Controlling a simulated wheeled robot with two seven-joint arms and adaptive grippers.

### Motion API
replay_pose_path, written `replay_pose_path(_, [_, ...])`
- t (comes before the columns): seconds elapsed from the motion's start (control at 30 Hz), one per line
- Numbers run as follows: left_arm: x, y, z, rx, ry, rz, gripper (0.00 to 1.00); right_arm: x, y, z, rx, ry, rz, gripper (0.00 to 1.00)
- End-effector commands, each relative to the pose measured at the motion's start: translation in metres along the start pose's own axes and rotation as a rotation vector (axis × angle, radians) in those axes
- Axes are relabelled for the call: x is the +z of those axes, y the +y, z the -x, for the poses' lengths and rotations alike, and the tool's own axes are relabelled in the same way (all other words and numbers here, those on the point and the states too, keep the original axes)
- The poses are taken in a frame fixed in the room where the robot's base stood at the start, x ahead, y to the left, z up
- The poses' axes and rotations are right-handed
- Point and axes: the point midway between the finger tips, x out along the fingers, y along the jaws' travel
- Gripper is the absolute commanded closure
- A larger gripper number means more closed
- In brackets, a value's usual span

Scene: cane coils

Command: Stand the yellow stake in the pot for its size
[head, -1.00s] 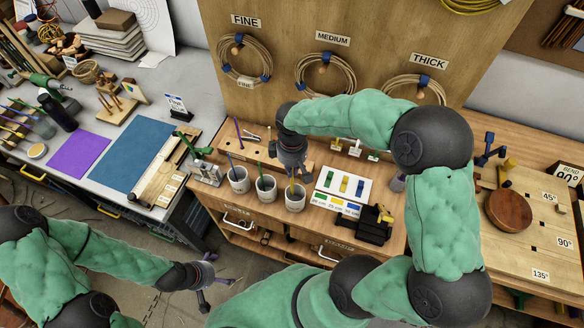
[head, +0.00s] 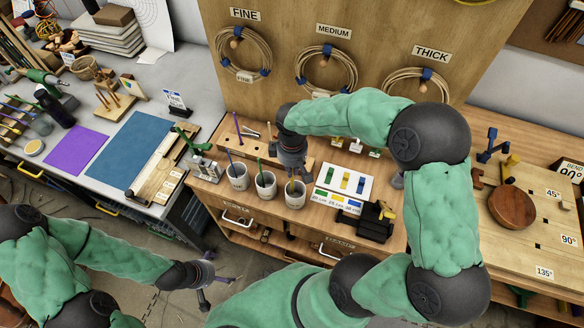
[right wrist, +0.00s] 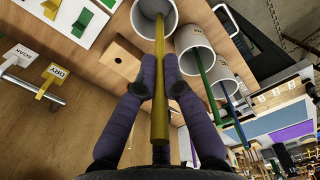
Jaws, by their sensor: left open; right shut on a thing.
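My right gripper (right wrist: 160,84) is shut on the yellow stake (right wrist: 160,60), which is upright. It is over the rightmost of three white pots (head: 295,197). In the right wrist view the stake's far end is inside the mouth of this pot (right wrist: 171,22); I cannot tell whether it touches the bottom. A green stake (head: 260,168) stands in the middle pot (head: 265,188). A blue stake (head: 230,160) stands in the left pot (head: 238,179). My left gripper (head: 216,289) is open and empty, low in front of the bench.
A white board with green, yellow and blue bars (head: 361,183) lies right of the pots. A black and yellow tool (head: 365,222) stands in front of it. A wooden block with holes (head: 230,138) is behind the pots. Cane coils (head: 325,72) hang at the back.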

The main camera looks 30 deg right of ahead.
Motion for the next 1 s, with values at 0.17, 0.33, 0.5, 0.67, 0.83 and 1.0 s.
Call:
replay_pose_path(0.17, [0.0, -0.001, -0.004, 0.0, 0.0, 0.0, 0.0, 0.0, 0.0, -0.006, 0.0, 0.0, 0.0, 1.0])
replay_pose_path(0.33, [0.0, -0.003, -0.007, 0.0, 0.0, 0.0, 0.0, 0.0, 0.0, -0.01, 0.0, 0.0, 0.0, 1.0])
replay_pose_path(0.5, [0.0, -0.004, -0.01, 0.0, 0.0, 0.0, 0.0, 0.0, 0.0, -0.014, 0.0, 0.0, 0.0, 1.0])
replay_pose_path(0.67, [-0.001, -0.005, -0.013, 0.0, 0.0, 0.0, 0.0, 0.0, 0.0, -0.018, 0.0, 0.0, 0.0, 1.0])
replay_pose_path(0.83, [-0.001, -0.006, -0.016, 0.0, 0.0, 0.0, 0.0, 0.0, 0.0, -0.023, 0.0, 0.0, 0.0, 1.0])
replay_pose_path(1.0, [-0.001, -0.007, -0.019, 0.0, 0.0, 0.0, 0.0, 0.0, 0.0, -0.027, 0.0, 0.0, 0.0, 1.0])
